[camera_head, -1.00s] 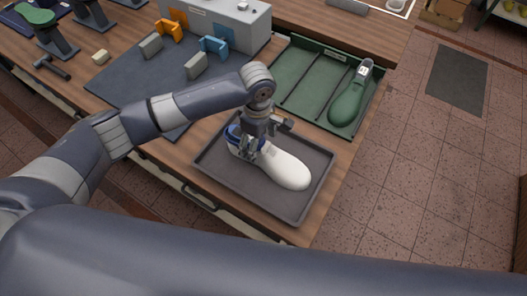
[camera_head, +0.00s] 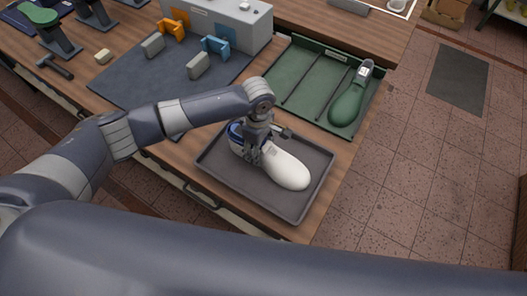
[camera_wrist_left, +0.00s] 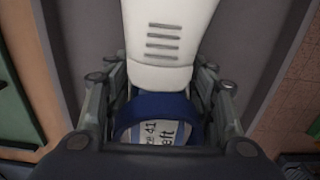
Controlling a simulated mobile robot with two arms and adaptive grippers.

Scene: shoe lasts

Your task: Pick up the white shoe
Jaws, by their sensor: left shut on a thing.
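The white shoe (camera_head: 288,171) has a blue heel part and is in the dark grey tray (camera_head: 300,210), its toe toward the lower right. My left gripper (camera_head: 252,158) comes down over its heel end and is shut on it. In the left wrist view the white shoe (camera_wrist_left: 165,45) lies between the two fingers of my left gripper (camera_wrist_left: 160,108), with a white label reading "left" on the blue part. I cannot tell whether the shoe touches the tray floor. My right gripper is not in view.
A green tray (camera_head: 290,105) with dividers holds a green shoe last (camera_head: 348,103) behind the grey tray. A dark mat (camera_head: 130,85) with grey blocks and a grey machine (camera_head: 235,28) with orange and blue clamps stand at the back left. Bare wood edges the grey tray.

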